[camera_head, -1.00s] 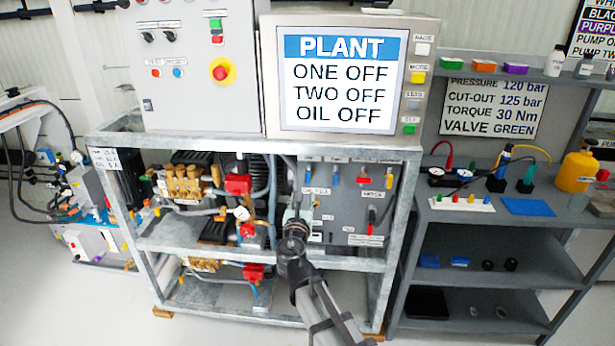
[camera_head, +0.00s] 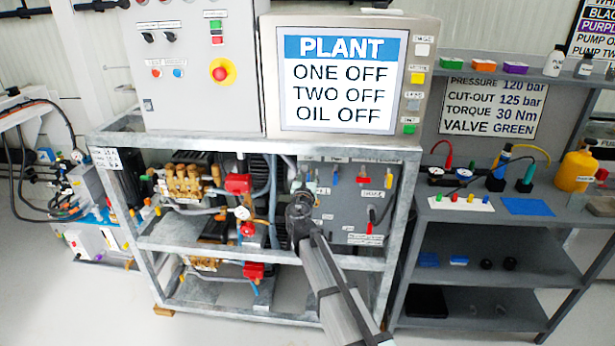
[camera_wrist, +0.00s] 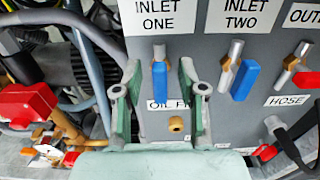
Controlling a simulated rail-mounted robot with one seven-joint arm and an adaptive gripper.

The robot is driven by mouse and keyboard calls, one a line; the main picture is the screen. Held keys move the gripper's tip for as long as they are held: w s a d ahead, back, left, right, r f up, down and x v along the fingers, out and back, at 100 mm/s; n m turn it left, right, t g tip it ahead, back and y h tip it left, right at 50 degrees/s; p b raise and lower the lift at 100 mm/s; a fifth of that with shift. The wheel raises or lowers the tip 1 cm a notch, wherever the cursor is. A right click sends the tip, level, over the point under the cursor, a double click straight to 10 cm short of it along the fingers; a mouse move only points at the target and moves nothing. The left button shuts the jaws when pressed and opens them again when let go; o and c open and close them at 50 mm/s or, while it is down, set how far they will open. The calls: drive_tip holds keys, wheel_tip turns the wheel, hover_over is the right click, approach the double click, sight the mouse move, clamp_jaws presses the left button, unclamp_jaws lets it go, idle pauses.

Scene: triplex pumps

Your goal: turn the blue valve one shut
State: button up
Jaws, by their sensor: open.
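The blue valve one handle (camera_wrist: 160,82) hangs straight down under the INLET ONE label (camera_wrist: 161,14) in the wrist view. My gripper (camera_wrist: 160,72) is open, with one green finger on each side of this handle. Gaps show between the fingers and the handle. In the head view my gripper (camera_head: 301,192) is at the grey valve panel and hides most of this valve. A second blue handle (camera_wrist: 243,80) hangs slightly tilted under INLET TWO, right of my right finger.
A red handle (camera_wrist: 305,80) is at the right of the panel. A brass knob (camera_wrist: 176,124) sits below valve one. Hoses and a red-capped pump part (camera_wrist: 28,105) are close on the left. The frame's upper rail (camera_head: 350,143) runs above the panel.

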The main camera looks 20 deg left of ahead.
drive_tip(key=shift+c, duration=0.3)
clamp_jaws()
drive_tip(key=shift+b, duration=0.35)
drive_tip(key=m+b, duration=0.3)
drive_tip(key=shift+d+f+m+b, duration=0.2)
drive_tip(key=shift+f+m+b, duration=0.05)
drive_tip(key=shift+m+b, duration=0.05)
drive_tip(key=m+b, duration=1)
drive_tip(key=b, duration=0.1)
drive_tip(key=shift+w+d+f+m, duration=0.1)
drive_tip(key=shift+d+f+m, duration=0.25)
drive_tip(key=shift+m, duration=0.05)
drive_tip(key=m+b, duration=0.3)
drive_tip(key=shift+m+b, duration=0.35)
drive_tip(key=shift+m, duration=0.05)
